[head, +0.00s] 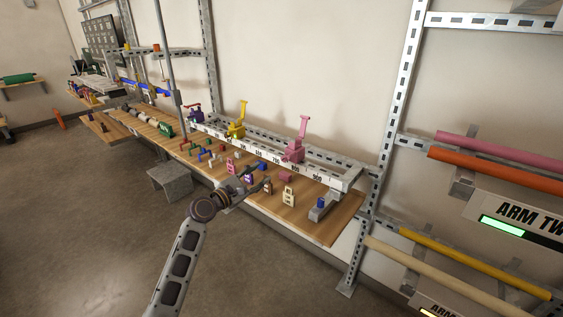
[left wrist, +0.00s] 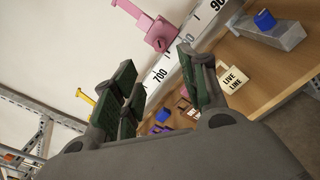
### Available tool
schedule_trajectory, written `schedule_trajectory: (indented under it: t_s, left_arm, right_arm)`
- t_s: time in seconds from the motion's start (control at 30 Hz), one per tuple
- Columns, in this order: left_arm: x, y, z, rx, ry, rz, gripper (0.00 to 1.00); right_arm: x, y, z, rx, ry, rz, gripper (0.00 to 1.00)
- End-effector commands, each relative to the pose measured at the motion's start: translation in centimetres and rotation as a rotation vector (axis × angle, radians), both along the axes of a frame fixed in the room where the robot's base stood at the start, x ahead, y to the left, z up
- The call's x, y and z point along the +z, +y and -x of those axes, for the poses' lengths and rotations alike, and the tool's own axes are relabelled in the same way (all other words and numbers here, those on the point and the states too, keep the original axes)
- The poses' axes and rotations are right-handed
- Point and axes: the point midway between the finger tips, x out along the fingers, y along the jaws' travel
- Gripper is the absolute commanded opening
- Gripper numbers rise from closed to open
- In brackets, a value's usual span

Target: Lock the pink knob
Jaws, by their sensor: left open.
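A pink clamp-like fixture (head: 295,151) with a raised lever (head: 304,126) stands on the numbered rail in the head view. It also shows at the top of the left wrist view (left wrist: 160,36), with its lever sticking out to the upper left. It is the pink part that best fits the knob. My left gripper (head: 262,184) is over the bench in front of the rail, below and left of the pink fixture, apart from it. In the left wrist view its fingers (left wrist: 157,66) are spread with nothing held between them. My right gripper is in neither view.
The metal rail (head: 345,180) also carries a yellow fixture (head: 237,128) and a purple one (head: 196,114). Small tags and blocks crowd the wooden bench (head: 330,228) below, including a cream "LIVE LINE" tag (left wrist: 232,79). A metal rack post (head: 382,170) rises at right.

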Motion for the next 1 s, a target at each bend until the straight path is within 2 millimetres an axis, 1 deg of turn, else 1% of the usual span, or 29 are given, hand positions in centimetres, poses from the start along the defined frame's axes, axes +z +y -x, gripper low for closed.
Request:
schedule_trajectory:
  t_s: [0.27, 0.53, 0.9, 1.0]
  left_arm:
    - [0.0, -1.3, -1.7, -0.001, -0.001, 0.0, 0.43]
    - [0.0, -2.8, -3.8, 0.0, -0.001, -0.001, 0.43]
    - [0.0, -4.8, -6.5, -0.001, -0.002, -0.001, 0.43]
    - [0.0, -5.2, -7.2, 0.0, -0.002, 0.0, 0.43]
  right_arm:
    - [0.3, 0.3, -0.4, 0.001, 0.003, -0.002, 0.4]
    - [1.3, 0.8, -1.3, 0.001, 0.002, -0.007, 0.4]
    - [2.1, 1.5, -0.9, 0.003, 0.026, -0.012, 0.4]
    - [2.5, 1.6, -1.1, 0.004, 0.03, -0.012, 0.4]
